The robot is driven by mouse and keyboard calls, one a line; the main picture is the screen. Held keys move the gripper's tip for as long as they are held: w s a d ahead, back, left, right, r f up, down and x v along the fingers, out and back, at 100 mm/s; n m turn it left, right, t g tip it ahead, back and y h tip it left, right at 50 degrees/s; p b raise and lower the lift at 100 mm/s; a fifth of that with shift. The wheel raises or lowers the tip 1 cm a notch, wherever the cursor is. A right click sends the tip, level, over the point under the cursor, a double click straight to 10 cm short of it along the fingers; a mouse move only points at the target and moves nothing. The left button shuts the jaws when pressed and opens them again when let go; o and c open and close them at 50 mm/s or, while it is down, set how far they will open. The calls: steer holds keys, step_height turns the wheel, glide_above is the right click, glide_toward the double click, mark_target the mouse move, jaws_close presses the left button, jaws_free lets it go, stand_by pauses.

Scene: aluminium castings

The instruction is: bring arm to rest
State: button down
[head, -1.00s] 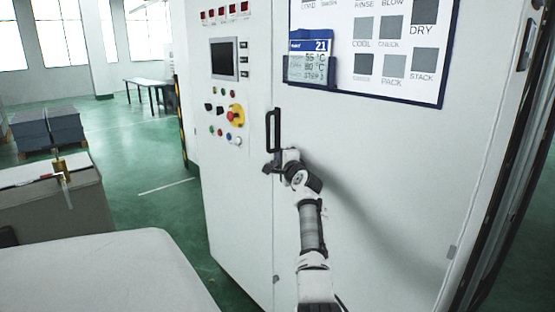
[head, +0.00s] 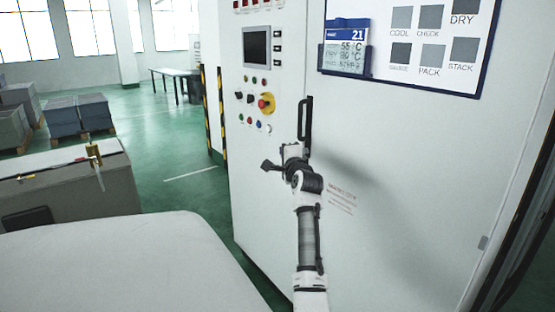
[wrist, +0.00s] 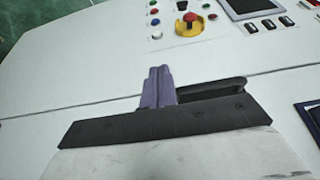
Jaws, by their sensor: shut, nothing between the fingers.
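My arm reaches up in front of a tall white cabinet (head: 400,200). My gripper (head: 270,165) is at the cabinet front, just left of and below the black door handle (head: 305,122). In the wrist view my gripper's fingers (wrist: 158,87) are together, with nothing visible between them. The handle (wrist: 215,89) shows just to the right of the fingers there. I cannot tell whether the fingers touch the handle or the door.
A control panel with a screen (head: 257,46) and a red stop knob on yellow (head: 266,103) is left of the handle. A blue-framed card holder (head: 345,50) hangs right. A grey bench (head: 100,185) stands left, with open green floor (head: 190,150) behind it.

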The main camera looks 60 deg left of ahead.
steer(key=shift+s+d, duration=0.15)
steer(key=shift+s, duration=1)
